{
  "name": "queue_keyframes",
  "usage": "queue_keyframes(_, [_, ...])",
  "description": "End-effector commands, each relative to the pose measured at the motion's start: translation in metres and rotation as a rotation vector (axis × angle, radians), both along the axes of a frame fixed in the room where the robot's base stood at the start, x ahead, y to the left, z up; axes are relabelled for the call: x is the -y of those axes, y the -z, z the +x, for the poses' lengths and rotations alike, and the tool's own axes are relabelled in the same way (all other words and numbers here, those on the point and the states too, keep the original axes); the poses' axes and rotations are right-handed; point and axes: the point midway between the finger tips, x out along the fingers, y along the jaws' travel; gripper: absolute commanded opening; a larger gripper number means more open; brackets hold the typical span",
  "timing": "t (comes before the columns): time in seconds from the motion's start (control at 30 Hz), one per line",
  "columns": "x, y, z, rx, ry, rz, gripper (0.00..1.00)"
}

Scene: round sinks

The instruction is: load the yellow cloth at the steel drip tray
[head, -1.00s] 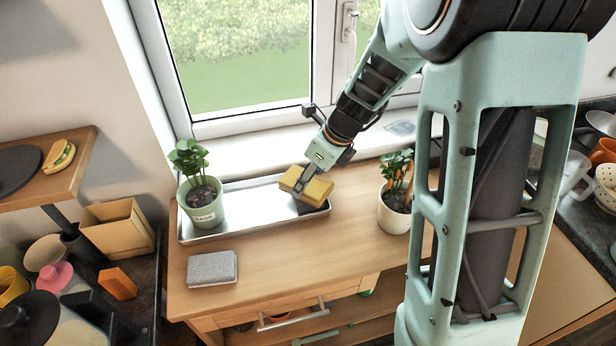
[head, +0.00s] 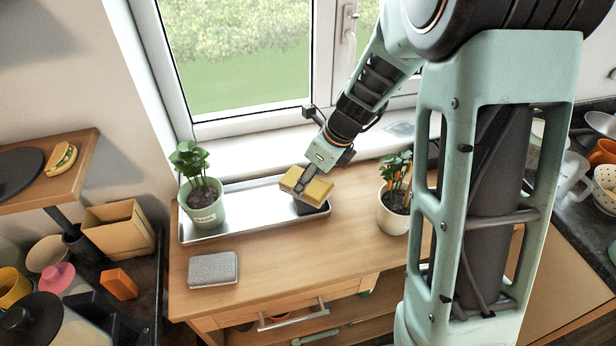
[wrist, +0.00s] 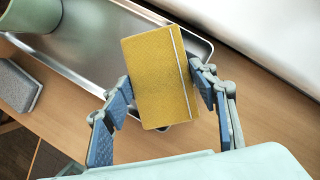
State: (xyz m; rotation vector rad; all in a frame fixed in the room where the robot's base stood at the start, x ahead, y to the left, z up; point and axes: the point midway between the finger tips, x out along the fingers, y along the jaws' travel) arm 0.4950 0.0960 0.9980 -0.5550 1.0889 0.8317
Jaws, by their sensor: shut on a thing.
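The yellow cloth (head: 307,187) is a folded, block-like yellow piece, held at the right end of the steel drip tray. In the wrist view the cloth (wrist: 158,78) sits between the two fingers of my gripper (wrist: 163,98), which is shut on it. The steel drip tray (head: 250,199) lies on the wooden counter below the window, and its rim also shows in the wrist view (wrist: 75,74). The cloth is over the tray's right end. I cannot tell whether it touches the tray, as the cloth hides that part.
A basil plant in a green pot (head: 205,208) stands on the tray's left end. A grey sponge-like block (head: 213,269) lies in front of the tray. A plant in a white pot (head: 394,210) stands to the right. The counter's front middle is clear.

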Motion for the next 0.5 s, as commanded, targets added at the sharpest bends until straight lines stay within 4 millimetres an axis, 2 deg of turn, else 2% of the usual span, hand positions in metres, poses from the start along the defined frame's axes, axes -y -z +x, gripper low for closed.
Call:
queue_keyframes(0.1, [0.0,-0.015,0.001,0.002,-0.001,0.0,0.34])
queue_keyframes(0.5, [0.0,-0.048,0.001,0.004,0.0,0.001,0.34])
